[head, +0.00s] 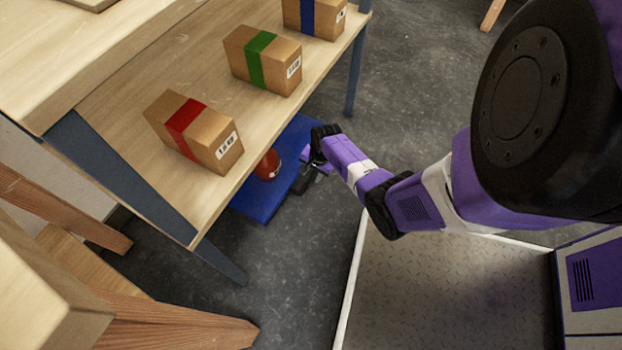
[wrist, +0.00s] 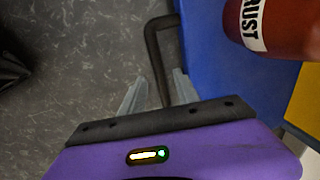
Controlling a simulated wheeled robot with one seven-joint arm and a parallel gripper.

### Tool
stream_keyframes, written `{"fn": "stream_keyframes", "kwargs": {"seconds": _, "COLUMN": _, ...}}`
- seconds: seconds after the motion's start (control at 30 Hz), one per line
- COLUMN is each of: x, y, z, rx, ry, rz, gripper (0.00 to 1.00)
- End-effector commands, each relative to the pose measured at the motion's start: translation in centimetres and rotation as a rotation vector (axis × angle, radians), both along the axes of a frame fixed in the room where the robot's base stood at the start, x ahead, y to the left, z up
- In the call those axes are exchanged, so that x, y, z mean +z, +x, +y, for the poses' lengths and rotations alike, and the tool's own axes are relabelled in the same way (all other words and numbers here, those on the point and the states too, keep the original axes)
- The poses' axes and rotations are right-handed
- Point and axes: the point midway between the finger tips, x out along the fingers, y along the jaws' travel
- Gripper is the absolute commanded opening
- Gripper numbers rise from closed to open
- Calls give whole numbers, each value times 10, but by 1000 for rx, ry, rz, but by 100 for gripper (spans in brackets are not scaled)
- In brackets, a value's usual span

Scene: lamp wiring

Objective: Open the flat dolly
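The flat dolly (head: 250,205) is a low blue platform, partly hidden under the wooden workbench. In the wrist view its blue deck (wrist: 205,65) fills the area right of centre. A dark bent bar, seemingly its handle (wrist: 152,45), sticks out from the deck's near edge. My gripper (wrist: 160,78) is open, with its two grey fingers apart. The bar runs down between them in the picture; I cannot tell if they touch it. In the head view my gripper (head: 312,178) is low beside the dolly's right edge.
A red can (head: 268,165) marked RUST stands on the dolly; it also shows in the wrist view (wrist: 285,25). The workbench (head: 125,120) overhangs, carrying boxes with red (head: 195,130), green (head: 264,60) and blue tape. Grey floor (head: 420,80) is clear at the right.

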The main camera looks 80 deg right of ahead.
Motion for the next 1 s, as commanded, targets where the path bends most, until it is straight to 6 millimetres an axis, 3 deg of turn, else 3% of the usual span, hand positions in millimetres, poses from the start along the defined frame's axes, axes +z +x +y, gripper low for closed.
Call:
{"fn": "stream_keyframes", "kwargs": {"seconds": 0.03, "x": -9, "y": 1, "z": 0, "rx": 0, "ry": 0, "rz": 0, "gripper": 38}}
{"fn": "stream_keyframes", "kwargs": {"seconds": 0.2, "x": -17, "y": 3, "z": -1, "rx": 2, "ry": 0, "rz": 0, "gripper": 38}}
{"fn": "stream_keyframes", "kwargs": {"seconds": 0.53, "x": -18, "y": 4, "z": -1, "rx": 1, "ry": 0, "rz": -1, "gripper": 38}}
{"fn": "stream_keyframes", "kwargs": {"seconds": 0.73, "x": -18, "y": 4, "z": -1, "rx": 1, "ry": 0, "rz": -1, "gripper": 0}}
{"fn": "stream_keyframes", "kwargs": {"seconds": 1.0, "x": -18, "y": 3, "z": 0, "rx": 1, "ry": 0, "rz": -1, "gripper": 0}}
